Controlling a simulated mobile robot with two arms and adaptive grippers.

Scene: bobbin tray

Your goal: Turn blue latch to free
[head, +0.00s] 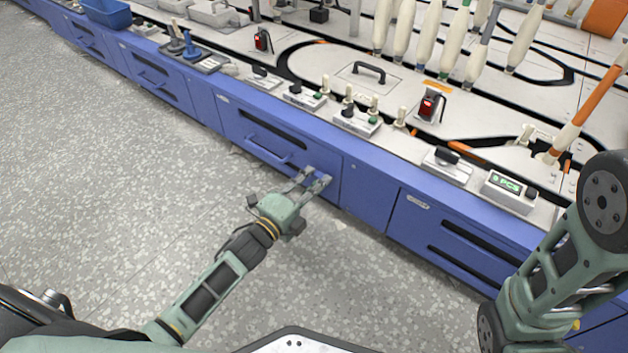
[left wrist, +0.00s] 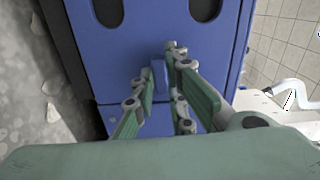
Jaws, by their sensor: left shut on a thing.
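The blue latch (left wrist: 159,76) is a small raised piece on the blue cabinet front (left wrist: 125,62). In the left wrist view it stands between the fingers of my left gripper (left wrist: 160,85), which is shut on it. In the head view my left gripper (head: 314,180) reaches the cabinet front, near the right edge of a blue door panel (head: 260,122); its fingers mostly hide the latch there. My right arm shows at the right of the head view, but its gripper is out of view.
A blue handle (head: 266,150) sticks out from the panel left of my left gripper. Above runs a white worktop (head: 330,85) with switch boxes, a black handle (head: 369,71) and hanging white bobbins (head: 428,35). The speckled floor (head: 130,180) before the cabinets is clear.

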